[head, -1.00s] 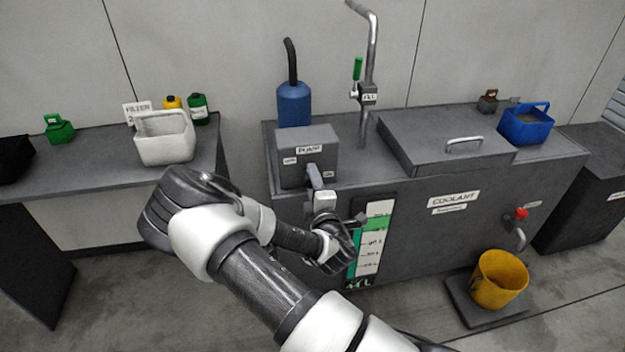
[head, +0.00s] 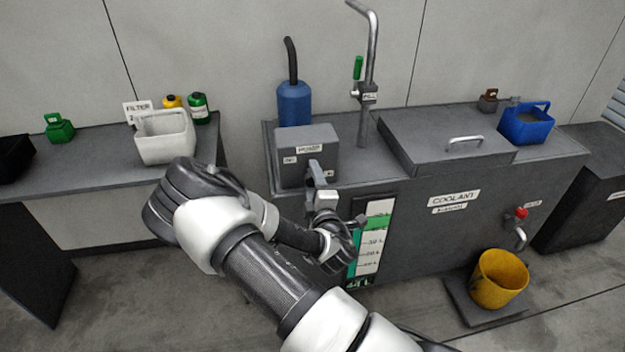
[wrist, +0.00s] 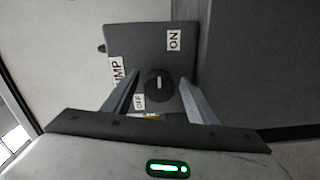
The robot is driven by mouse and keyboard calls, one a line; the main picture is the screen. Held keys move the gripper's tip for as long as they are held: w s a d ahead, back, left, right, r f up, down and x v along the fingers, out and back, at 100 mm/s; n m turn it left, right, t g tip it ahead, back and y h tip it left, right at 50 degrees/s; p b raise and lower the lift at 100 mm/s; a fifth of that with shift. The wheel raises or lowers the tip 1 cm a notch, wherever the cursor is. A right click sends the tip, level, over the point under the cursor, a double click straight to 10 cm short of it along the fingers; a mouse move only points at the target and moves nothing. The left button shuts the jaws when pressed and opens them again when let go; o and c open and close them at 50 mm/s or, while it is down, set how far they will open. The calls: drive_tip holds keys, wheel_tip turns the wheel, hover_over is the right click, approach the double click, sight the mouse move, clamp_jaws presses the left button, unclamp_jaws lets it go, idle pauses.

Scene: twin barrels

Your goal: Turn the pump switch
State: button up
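The pump box (head: 292,167) is a grey block with a PUMP label on the left end of the coolant cabinet's top. In the wrist view, its black round switch knob (wrist: 159,88) shows a pale pointer mark and sits between an OFF label (wrist: 139,102) and an ON label (wrist: 174,40). My gripper (wrist: 159,78) is open, with one finger on each side of the knob. I cannot tell whether the fingers touch it. In the head view, my gripper (head: 315,172) is at the box's front face and hides the knob.
The coolant cabinet (head: 400,240) has a level gauge (head: 372,238) just below and right of my gripper. A blue bottle (head: 294,105) and a steel pipe (head: 370,70) stand behind. A yellow bucket (head: 499,280) stands at the lower right.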

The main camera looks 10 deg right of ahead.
drive_tip(key=s+p, duration=0.2)
drive_tip(key=s, duration=1.5)
drive_tip(key=shift+s+r+p, duration=0.2)
drive_tip(key=shift+r+p, duration=0.05)
drive_tip(key=shift+p, duration=0.15)
